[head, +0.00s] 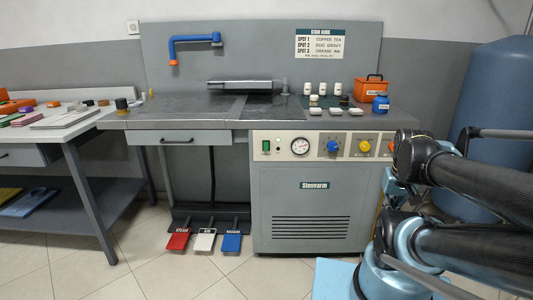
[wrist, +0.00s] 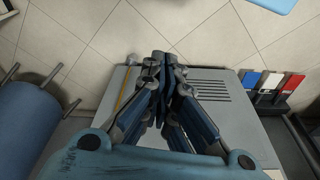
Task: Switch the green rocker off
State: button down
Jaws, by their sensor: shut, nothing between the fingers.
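The green rocker (head: 266,146) is a small green switch on the pale control panel (head: 310,157), left of the round gauge (head: 300,146) in the head view. Its on or off position is too small to tell. My gripper (wrist: 162,66) shows in the wrist view with its dark fingers closed together and empty. It is in front of the grey cabinet (wrist: 236,125) in that view, apart from the rocker. The rocker does not show in the wrist view. In the head view my arm is at the right, and nothing covers the rocker.
A blue knob (head: 333,146) and a yellow knob (head: 364,146) sit right of the gauge. Red, white and blue pedals (head: 204,240) stand on the floor left of the cabinet. A large blue tank (head: 497,85) is at the right. The floor before the cabinet is mostly clear.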

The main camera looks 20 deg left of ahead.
jog(key=w+a+r+n+t, duration=0.1)
jog(key=w+a+r+n, duration=0.4)
jog(key=w+a+n, duration=0.4)
jog(key=w+a+r+n+t, duration=0.2)
jog(key=w+a+r+n, duration=0.2)
jog(key=w+a+n, duration=0.5)
jog(key=w+a+n+t+y, duration=0.1)
jog(key=a+n+t, duration=0.1)
jog(key=a+n, duration=1.8)
jog(key=a, duration=0.6)
jog(key=shift+w+a+r+n+y, duration=0.15)
jog(key=shift+w+r+n+y, duration=0.15)
jog(key=shift+w+y, duration=0.1)
jog(key=shift+f, duration=0.15)
